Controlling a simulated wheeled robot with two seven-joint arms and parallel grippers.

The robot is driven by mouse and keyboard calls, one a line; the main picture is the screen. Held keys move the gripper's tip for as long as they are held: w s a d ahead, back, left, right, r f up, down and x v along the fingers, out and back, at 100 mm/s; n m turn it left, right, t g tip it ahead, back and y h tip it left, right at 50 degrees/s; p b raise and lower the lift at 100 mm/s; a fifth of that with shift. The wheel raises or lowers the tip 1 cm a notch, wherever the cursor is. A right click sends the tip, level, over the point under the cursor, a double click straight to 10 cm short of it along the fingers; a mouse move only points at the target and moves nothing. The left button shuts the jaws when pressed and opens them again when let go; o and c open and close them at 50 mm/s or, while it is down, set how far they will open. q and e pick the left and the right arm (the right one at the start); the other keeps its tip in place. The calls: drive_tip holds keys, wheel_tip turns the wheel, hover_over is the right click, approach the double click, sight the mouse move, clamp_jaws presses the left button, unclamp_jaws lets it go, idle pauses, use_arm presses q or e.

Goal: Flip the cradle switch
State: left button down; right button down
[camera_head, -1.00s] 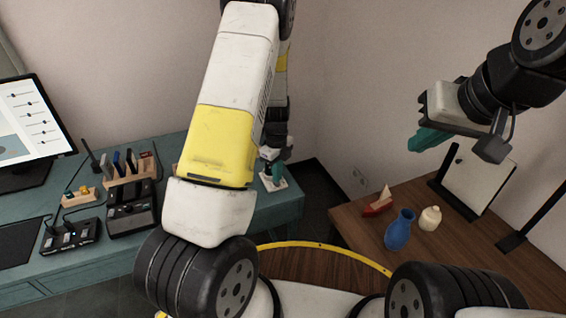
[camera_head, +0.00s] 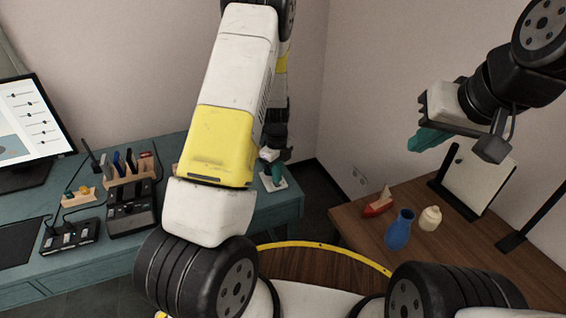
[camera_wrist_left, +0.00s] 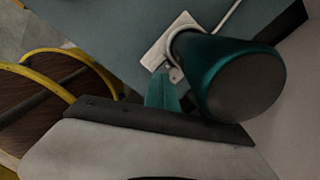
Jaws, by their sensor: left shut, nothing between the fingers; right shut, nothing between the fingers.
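A small pale plate (camera_head: 281,184) lies on the right end of the teal desk, largely hidden by my left arm and gripper; the left wrist view also shows this plate (camera_wrist_left: 157,51). A dark teal cylinder (camera_wrist_left: 228,78) with a pale curved piece at its far end stands over the plate's edge in that view. I cannot make out the switch's position. My left gripper (camera_head: 274,170) is shut and empty, with its teal fingers (camera_wrist_left: 163,92) pointing at the plate beside the cylinder; contact cannot be told. My right gripper (camera_head: 428,139) is shut and empty above the wooden table.
The teal desk (camera_head: 272,212) holds a monitor (camera_head: 28,130), a wooden rack (camera_head: 130,170) and dark devices (camera_head: 130,215). The wooden table (camera_head: 360,226) holds a blue vase (camera_head: 399,230), a cream bottle (camera_head: 430,218) and a red object (camera_head: 378,204). A dark gap separates them.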

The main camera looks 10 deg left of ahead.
use_arm(q)
drive_tip(key=shift+f, duration=0.65)
drive_tip(key=shift+r, duration=3.5)
drive_tip(key=s+d+r+n+t+h, duration=0.1)
drive_tip(key=s+r+n, duration=0.35)
drive_tip(key=r, duration=0.55)
drive_tip(key=s+d+r+n+t+h, duration=0.1)
drive_tip(key=s+r+n+t, duration=0.1)
drive_tip(key=s+r+n, duration=0.5)
drive_tip(key=s+r+n+t, duration=0.3)
drive_tip(key=s+r+n, duration=0.8)
drive_tip(key=s+r, duration=0.1)
drive_tip(key=shift+s, duration=0.4)
drive_tip(key=shift+d, duration=0.1)
